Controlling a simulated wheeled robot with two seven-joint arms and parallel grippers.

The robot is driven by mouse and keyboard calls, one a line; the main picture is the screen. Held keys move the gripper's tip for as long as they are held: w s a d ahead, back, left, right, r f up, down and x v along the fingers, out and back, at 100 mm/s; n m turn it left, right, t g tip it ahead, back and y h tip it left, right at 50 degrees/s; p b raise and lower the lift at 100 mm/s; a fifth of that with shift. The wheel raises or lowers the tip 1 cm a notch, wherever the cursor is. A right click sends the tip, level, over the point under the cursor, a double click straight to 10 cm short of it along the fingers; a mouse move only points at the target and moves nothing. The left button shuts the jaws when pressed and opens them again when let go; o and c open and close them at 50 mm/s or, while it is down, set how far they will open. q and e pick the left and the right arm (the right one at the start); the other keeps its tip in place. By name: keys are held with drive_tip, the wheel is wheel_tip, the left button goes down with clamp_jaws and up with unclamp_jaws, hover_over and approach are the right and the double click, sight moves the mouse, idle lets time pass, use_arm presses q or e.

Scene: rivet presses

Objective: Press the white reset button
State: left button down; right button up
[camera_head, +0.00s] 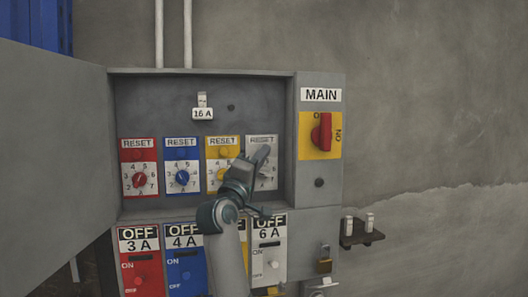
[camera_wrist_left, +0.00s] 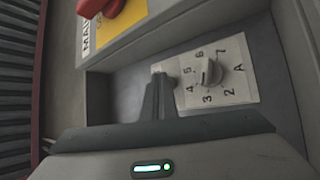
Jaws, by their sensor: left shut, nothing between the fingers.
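The white plate (camera_head: 272,176), with a RESET label and a numbered dial, is the rightmost of the dial plates inside the open grey cabinet. It also shows in the left wrist view (camera_wrist_left: 238,68) with its light grey dial knob (camera_wrist_left: 211,72). My left gripper (camera_head: 263,152) is shut and empty, its fingertips in front of the upper part of this plate. In the left wrist view the closed fingertips (camera_wrist_left: 160,77) overlap the plate's label end. The white reset button is hidden behind them; I cannot tell whether they touch it. My right gripper is out of view.
Red (camera_head: 139,155), blue (camera_head: 181,154) and yellow (camera_head: 222,149) dial plates stand to the left. A red MAIN switch (camera_head: 321,132) is at the right. OFF switch plates are below. The open cabinet door (camera_head: 50,150) bounds the left side.

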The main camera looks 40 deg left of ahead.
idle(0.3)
use_arm(q)
drive_tip(key=shift+s+d+p, duration=0.3)
drive_tip(key=shift+s+d, duration=0.3)
drive_tip(key=shift+d, duration=0.1)
drive_tip(key=s+d+p, duration=0.1)
drive_tip(key=s+d, duration=0.2)
drive_tip(key=d, duration=0.1)
drive_tip(key=shift+s+p, duration=0.15)
drive_tip(key=shift+p, duration=0.25)
drive_tip(key=shift+a, duration=0.1)
idle(0.9)
